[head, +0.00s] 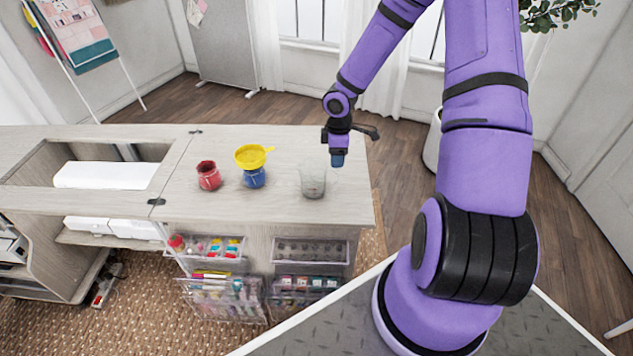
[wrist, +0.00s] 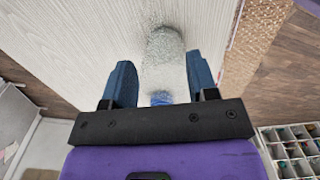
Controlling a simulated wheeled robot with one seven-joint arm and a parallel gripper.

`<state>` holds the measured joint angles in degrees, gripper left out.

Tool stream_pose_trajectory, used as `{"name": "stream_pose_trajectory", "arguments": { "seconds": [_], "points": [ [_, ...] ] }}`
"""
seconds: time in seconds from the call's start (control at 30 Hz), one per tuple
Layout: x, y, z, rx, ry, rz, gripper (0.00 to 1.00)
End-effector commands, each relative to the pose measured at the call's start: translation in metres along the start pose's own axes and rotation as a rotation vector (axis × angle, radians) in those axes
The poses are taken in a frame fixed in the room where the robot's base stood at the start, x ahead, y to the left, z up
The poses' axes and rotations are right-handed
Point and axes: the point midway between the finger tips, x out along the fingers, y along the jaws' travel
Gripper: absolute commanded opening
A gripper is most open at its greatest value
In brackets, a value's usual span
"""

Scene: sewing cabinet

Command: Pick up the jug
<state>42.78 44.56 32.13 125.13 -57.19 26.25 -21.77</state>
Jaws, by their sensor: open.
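A clear, see-through jug (head: 313,184) stands upright on the pale wooden cabinet top, near its right front corner. My gripper (head: 338,160) is above and just right of it in the head view, pointing down. In the wrist view the jug (wrist: 163,55) shows between and beyond my two blue fingers, which are apart with nothing held. A small blue patch shows at the jug's near end; I cannot tell what it is. Whether the fingers touch the jug is not clear.
A blue jar (head: 254,178) with a yellow funnel-like piece (head: 252,156) on top and a red jar (head: 208,177) stand left of the jug. Clear bins (head: 312,251) of sewing supplies hang on the cabinet's front. The cabinet top (head: 290,142) behind the jug is clear.

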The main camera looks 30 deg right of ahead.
Motion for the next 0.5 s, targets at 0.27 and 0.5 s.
{"name": "stream_pose_trajectory", "arguments": {
  "seconds": [0.27,0.5],
  "points": [
    [0.037,0.0,0.0,0.0,-0.001,-0.002,0.53],
    [0.054,0.0,0.003,0.001,-0.002,-0.003,0.53]
  ]
}}
